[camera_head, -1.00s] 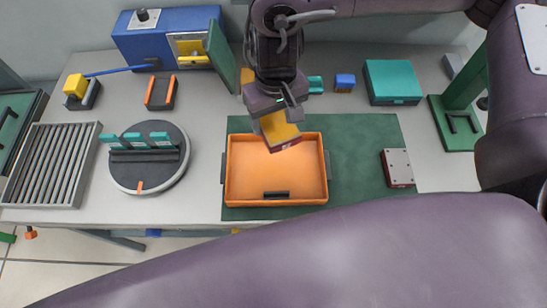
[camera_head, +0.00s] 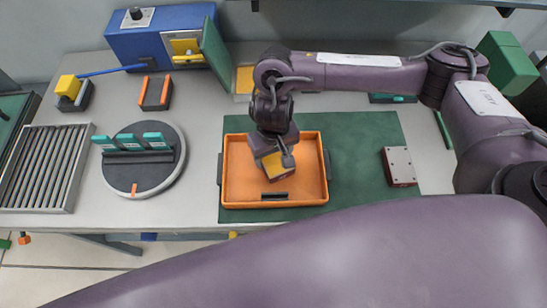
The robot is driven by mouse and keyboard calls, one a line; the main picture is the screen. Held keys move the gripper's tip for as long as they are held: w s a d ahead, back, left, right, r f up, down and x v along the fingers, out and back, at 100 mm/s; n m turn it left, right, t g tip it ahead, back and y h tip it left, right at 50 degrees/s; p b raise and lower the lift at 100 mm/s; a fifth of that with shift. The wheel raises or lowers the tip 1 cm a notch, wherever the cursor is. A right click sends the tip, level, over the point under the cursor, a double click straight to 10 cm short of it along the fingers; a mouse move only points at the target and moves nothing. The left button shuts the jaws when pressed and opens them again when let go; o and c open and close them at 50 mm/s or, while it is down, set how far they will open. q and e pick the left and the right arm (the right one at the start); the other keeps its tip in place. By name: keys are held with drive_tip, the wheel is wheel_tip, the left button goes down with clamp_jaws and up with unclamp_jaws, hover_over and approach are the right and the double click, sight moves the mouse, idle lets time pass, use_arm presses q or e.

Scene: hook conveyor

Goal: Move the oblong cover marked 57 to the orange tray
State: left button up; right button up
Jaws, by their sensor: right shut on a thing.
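My left gripper is not in view.
A dark red block with a grey top (camera_head: 399,166) lies on the mat, right of the tray. A round turntable with teal pieces (camera_head: 145,160) and a roller rack (camera_head: 45,170) stand left. A blue machine with a green door (camera_head: 160,38) stands behind. My right arm hides the back right.

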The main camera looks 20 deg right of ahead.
sight(273, 157)
drive_tip(key=shift+f, duration=1.15)
drive_tip(key=shift+f, duration=0.1)
drive_tip(key=o, duration=1.5)
drive_tip(key=shift+c, duration=0.2)
wheel_tip(273, 157, up, 11)
drive_tip(key=shift+r+p, duration=0.1)
drive_tip(key=shift+p, duration=0.65)
drive_tip(key=shift+r, duration=0.5)
